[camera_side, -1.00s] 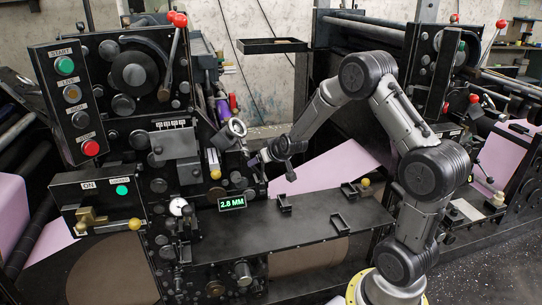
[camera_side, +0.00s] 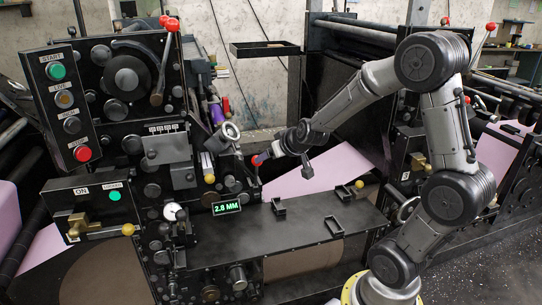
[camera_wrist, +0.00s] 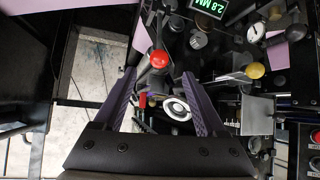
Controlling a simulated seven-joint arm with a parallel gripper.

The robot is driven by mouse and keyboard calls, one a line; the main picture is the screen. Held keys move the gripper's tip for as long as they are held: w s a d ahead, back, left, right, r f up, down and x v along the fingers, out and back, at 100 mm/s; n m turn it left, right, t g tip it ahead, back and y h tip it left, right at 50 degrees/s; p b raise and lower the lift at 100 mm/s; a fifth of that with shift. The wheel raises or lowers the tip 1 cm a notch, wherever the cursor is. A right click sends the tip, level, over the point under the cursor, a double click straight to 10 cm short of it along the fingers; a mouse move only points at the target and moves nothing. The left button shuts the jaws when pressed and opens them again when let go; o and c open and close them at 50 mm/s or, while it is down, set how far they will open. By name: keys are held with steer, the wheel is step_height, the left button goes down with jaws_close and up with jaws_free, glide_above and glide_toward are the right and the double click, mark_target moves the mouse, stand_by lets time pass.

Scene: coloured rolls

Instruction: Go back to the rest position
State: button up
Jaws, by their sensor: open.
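My gripper (camera_side: 268,153) is at the end of my arm in the camera_side view, pointing left toward the machine front. In the camera_wrist view my gripper (camera_wrist: 158,76) is open, its two purple-grey fingers apart. A red ball knob (camera_wrist: 159,59) on a dark lever shows between and just beyond the fingertips, with no clear contact. The same red knob (camera_side: 257,160) shows just left of my gripper in the camera_side view. Nothing is seen held. The rest position is not marked in either view.
The black machine panel (camera_side: 108,185), with knobs and levers, stands close on the left. A display reading 2.8 MM (camera_side: 227,208) sits below my gripper. A dark flat table (camera_side: 270,235) with small brackets lies beneath. A tray (camera_side: 265,48) is above, behind. Free room lies right of the gripper.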

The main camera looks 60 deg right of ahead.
steer(key=s+a+r+n+t+y, duration=0.2)
steer(key=a+r+n+t+y, duration=0.15)
steer(key=a+r, duration=0.95)
steer(key=s+a+f+n+g+y, duration=0.1)
steer(key=s+a+n+g+y, duration=0.15)
steer(key=s+a, duration=0.5)
steer(key=s+f+g, duration=0.4)
steer(key=s+f, duration=0.2)
steer(key=s, duration=0.6)
steer(key=shift+d+h, duration=0.15)
steer(key=shift+h, duration=0.25)
steer(key=shift+c, duration=0.2)
